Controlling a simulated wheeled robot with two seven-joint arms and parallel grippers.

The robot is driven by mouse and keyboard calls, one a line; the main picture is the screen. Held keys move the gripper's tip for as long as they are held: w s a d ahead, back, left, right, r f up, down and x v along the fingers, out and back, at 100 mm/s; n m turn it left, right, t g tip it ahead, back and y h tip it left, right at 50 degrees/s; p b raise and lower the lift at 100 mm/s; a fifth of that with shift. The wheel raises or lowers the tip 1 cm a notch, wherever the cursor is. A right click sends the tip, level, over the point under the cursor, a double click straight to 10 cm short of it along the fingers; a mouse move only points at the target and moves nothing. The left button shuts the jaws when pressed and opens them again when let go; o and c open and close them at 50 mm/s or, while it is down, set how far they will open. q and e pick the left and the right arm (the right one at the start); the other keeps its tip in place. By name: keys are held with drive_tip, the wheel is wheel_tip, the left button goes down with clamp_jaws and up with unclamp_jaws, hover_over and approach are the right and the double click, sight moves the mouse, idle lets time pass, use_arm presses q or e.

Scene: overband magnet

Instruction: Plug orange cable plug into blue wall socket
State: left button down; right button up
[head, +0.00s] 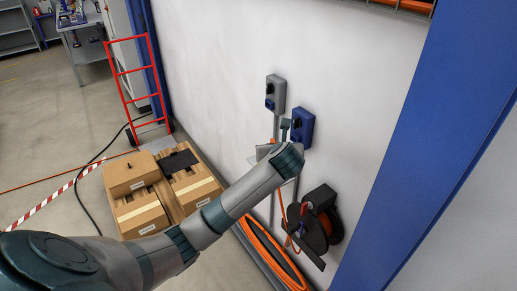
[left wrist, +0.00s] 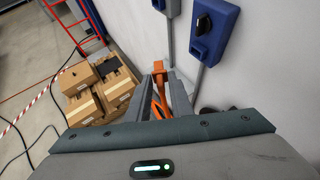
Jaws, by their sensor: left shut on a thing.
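The blue wall socket (head: 303,126) is mounted on the white wall, just beyond the end of my left arm in the head view. In the left wrist view the blue socket (left wrist: 215,38) is at the upper right, with a black knob. My left gripper (left wrist: 160,88) is shut on the orange plug (left wrist: 158,72), which shows between its fingers, to the left of and apart from the socket in that view. In the head view my wrist hides most of the gripper and the plug. My right gripper is not in view.
A grey switch box (head: 275,92) is on the wall left of the socket. A black cable reel (head: 318,220) with orange cable hangs below right. Cardboard boxes (head: 138,213) on a pallet and a red hand truck (head: 132,85) stand left. A blue column (head: 425,130) is right.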

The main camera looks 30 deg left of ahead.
use_arm(q)
drive_tip(key=s+d+f+m+t+h+b, duration=0.1)
drive_tip(key=s+d+f+m+h, duration=0.1)
drive_tip(key=s+d, duration=0.6)
drive_tip(key=s+d+f+m+t+h+b, duration=0.1)
drive_tip(key=s+d+f+m+h+b, duration=0.1)
drive_tip(key=s+d+m+h, duration=0.3)
drive_tip(key=s+d+f, duration=0.1)
drive_tip(key=s+d, duration=0.2)
drive_tip(key=s, duration=0.1)
drive_tip(key=shift+s+m, duration=0.3)
drive_tip(key=shift+s, duration=0.05)
drive_tip(key=shift+a, duration=0.1)
